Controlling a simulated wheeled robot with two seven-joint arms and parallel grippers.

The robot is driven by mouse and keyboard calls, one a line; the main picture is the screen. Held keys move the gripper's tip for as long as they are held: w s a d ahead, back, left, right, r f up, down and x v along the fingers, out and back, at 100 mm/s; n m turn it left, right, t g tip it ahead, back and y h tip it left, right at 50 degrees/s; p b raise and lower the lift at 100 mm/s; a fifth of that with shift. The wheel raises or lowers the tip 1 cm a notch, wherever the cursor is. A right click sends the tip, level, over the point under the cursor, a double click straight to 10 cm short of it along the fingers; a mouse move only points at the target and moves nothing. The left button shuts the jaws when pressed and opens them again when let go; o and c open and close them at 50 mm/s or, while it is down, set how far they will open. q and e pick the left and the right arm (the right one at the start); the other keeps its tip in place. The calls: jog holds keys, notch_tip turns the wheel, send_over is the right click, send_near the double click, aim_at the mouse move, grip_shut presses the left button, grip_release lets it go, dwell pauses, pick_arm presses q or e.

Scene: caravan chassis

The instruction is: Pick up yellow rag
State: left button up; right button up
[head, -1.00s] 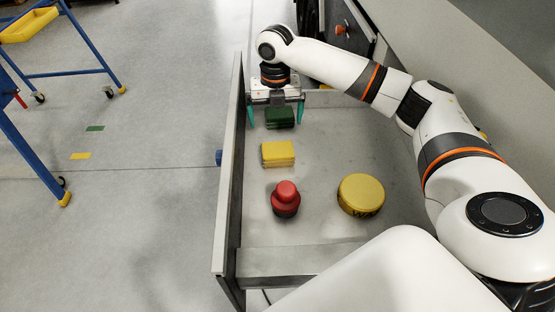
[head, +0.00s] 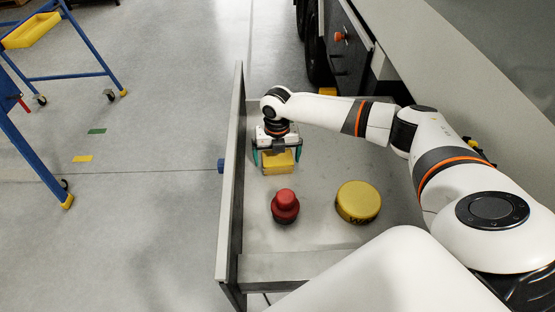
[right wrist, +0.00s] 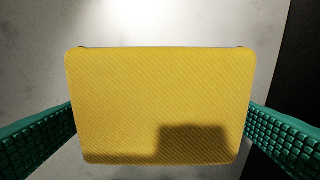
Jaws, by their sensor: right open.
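The yellow rag (head: 278,164) is a folded, rounded block lying in the open grey drawer. It fills the middle of the right wrist view (right wrist: 155,100), with ribbed cloth and a dark shadow on its lower right. My right gripper (head: 277,158) is open, pointing down over the rag, with one teal finger on each side of it. In the wrist view the fingers reach close to both side edges; I cannot tell whether they touch. The gripper hides the rag's far part in the head view. My left gripper is not in view.
In the drawer (head: 300,262), a red knobbed object (head: 285,206) stands nearer than the rag, and a round yellow tin (head: 358,201) stands to the right. The drawer's left wall (head: 232,170) runs close beside the gripper. A blue trestle (head: 90,72) stands on the floor at left.

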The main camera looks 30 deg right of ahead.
jog(key=shift+c, duration=0.6)
jog(key=c, duration=0.8)
notch_tip(320, 180, up, 10)
jog(key=shift+r+b, duration=0.1)
jog(key=shift+b, duration=0.85)
jog(key=o, duration=0.4)
jog(key=c, duration=0.3)
